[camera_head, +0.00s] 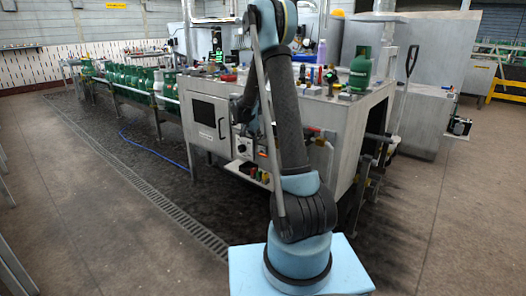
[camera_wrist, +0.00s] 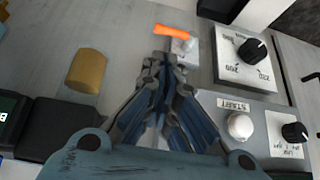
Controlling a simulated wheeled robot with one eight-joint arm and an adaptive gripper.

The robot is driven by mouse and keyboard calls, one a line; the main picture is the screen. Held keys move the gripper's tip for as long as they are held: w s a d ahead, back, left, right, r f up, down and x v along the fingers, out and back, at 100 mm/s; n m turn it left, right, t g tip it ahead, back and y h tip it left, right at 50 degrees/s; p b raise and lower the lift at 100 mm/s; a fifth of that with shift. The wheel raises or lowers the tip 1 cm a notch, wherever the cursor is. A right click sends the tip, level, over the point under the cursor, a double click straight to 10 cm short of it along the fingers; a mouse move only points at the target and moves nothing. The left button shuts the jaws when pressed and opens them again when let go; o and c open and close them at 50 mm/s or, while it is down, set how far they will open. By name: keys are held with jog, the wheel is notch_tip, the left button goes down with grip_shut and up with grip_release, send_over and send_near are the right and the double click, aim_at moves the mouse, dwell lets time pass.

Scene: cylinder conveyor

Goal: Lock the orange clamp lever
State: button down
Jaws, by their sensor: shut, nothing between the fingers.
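The orange clamp lever (camera_wrist: 174,31) shows in the wrist view as a short bar, just beyond my fingertips, lying nearly crosswise with its right end slightly lower. A pale metal bracket (camera_wrist: 184,46) sits under its right end. My gripper (camera_wrist: 165,62) is shut and empty, with its tips close below the lever; I cannot tell whether they touch it. In the head view, my arm hides much of the machine front, and the gripper is not clearly seen there.
Right of the lever are a dial panel (camera_wrist: 245,58), a white START button (camera_wrist: 240,126) and a lower knob (camera_wrist: 294,132). A brass cylinder (camera_wrist: 87,70) is at left. The grey machine (camera_head: 338,128) carries a green gas cylinder (camera_head: 360,72). Floor (camera_head: 120,190) at left is open.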

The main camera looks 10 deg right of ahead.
jog(key=shift+w+d+f, duration=0.15)
jog(key=shift+w+f, duration=0.15)
jog(key=shift+w, duration=0.2)
jog(key=shift+f, duration=0.1)
jog(key=shift+x, duration=4.85)
